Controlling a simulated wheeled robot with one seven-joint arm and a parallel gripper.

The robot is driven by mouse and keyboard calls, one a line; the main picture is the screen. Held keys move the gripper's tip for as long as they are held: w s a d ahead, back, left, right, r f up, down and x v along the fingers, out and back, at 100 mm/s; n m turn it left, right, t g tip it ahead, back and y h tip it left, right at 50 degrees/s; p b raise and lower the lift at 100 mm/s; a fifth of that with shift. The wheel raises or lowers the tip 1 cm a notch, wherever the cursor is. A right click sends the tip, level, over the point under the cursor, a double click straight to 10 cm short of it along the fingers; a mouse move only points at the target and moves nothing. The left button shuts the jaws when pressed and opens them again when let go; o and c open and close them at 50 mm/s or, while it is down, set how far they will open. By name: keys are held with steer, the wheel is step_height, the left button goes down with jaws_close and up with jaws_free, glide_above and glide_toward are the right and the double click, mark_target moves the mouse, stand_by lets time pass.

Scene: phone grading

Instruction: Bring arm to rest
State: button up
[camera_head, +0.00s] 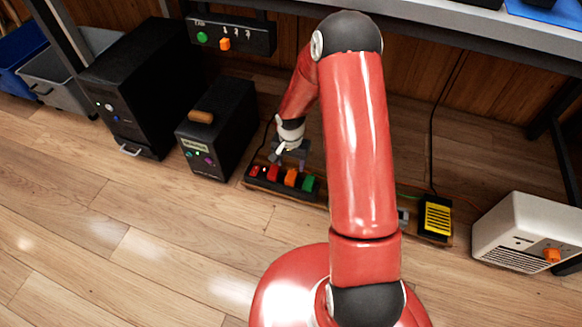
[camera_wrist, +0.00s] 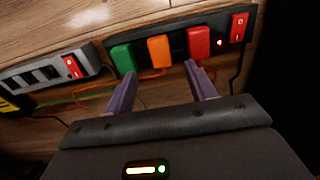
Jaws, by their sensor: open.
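My gripper (camera_head: 289,157) is at the end of my red arm, low over a black power strip (camera_head: 251,181) on the floor. In the wrist view my gripper (camera_wrist: 162,78) has its two purple-grey fingers apart with nothing between them. The strip (camera_wrist: 180,49) carries a green plug (camera_wrist: 123,58), an orange plug (camera_wrist: 159,51), a red plug (camera_wrist: 198,42) and a red switch (camera_wrist: 239,27) with a small red light beside it. The fingertips are close to the plugs, the left one near the green plug and the right one near the red plug; contact cannot be told.
A grey strip (camera_wrist: 45,75) with a red switch lies beside the black one. A black box with a brown handle (camera_head: 215,130), a black tower (camera_head: 140,90), a white heater (camera_head: 525,232) and a yellow-black block (camera_head: 437,217) stand around. A desk edge (camera_head: 470,28) hangs above. The front floor is clear.

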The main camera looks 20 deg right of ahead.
steer(key=shift+r, duration=0.55)
steer(key=s+r+n+t+h+p, duration=0.1)
steer(key=s+r+n+p, duration=0.2)
steer(key=r, duration=1.2)
steer(key=s+r+t+p, duration=0.25)
steer(key=s+r, duration=0.25)
steer(key=r, duration=1.1)
steer(key=s+a+r+n+t+y+p, duration=0.1)
steer(key=s+r+n+p, duration=0.3)
steer(key=s+r, duration=1.1)
steer(key=shift+s+a+t+p, duration=0.6)
steer(key=shift+s+p, duration=0.15)
steer(key=shift+s, duration=0.3)
